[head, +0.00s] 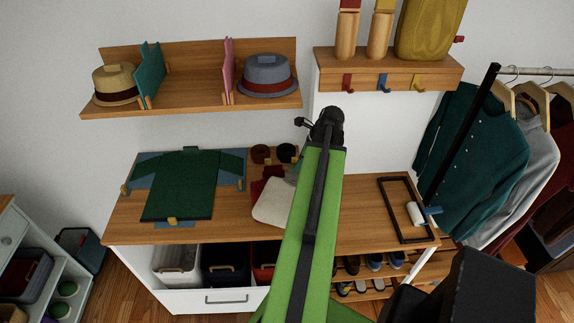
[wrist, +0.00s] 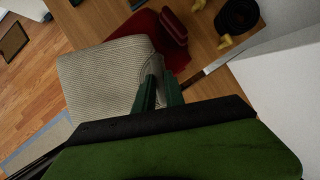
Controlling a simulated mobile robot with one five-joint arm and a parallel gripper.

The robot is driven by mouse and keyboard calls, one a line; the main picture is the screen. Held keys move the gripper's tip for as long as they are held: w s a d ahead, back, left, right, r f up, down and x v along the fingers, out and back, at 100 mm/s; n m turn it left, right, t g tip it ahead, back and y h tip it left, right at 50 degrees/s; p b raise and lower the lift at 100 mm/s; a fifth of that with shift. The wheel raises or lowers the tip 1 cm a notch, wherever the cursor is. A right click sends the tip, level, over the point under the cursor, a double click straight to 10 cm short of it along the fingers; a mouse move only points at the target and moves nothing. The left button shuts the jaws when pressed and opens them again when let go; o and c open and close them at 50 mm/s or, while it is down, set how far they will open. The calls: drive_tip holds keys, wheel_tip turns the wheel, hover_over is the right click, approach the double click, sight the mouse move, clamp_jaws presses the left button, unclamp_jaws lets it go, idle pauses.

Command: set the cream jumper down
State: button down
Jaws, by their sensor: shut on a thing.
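The cream jumper (wrist: 105,80) is a folded, ribbed piece. In the wrist view it spreads left of the two dark green fingers of my gripper (wrist: 160,95), which are shut on its right edge. In the head view the cream jumper (head: 270,204) shows over the front middle of the wooden desk (head: 345,222), left of my green arm. My arm hides its right side and the gripper's fingertips there. I cannot tell whether the jumper touches the desk.
Dark red cloth (wrist: 150,27) lies close behind the jumper. Dark rolled items (head: 286,152) sit at the back. A black frame (head: 389,222) and lint roller (head: 416,214) lie right. Desk between arm and frame is clear.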

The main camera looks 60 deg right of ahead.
sight(287, 170)
drive_tip(key=shift+w+a, duration=0.15)
drive_tip(key=shift+w, duration=0.3)
drive_tip(key=w, duration=0.3)
drive_tip(key=shift+w+a, duration=0.25)
drive_tip(key=shift+a, duration=0.15)
drive_tip(key=shift+w+f+b, duration=0.1)
drive_tip(key=shift+f+b, duration=0.85)
drive_tip(key=shift+s+r, duration=0.2)
drive_tip(key=shift+r, duration=0.05)
drive_tip(key=shift+w+f, duration=0.1)
drive_tip(key=shift+f, duration=0.1)
drive_tip(key=c, duration=1.4)
unclamp_jaws()
drive_tip(key=shift+r, duration=0.1)
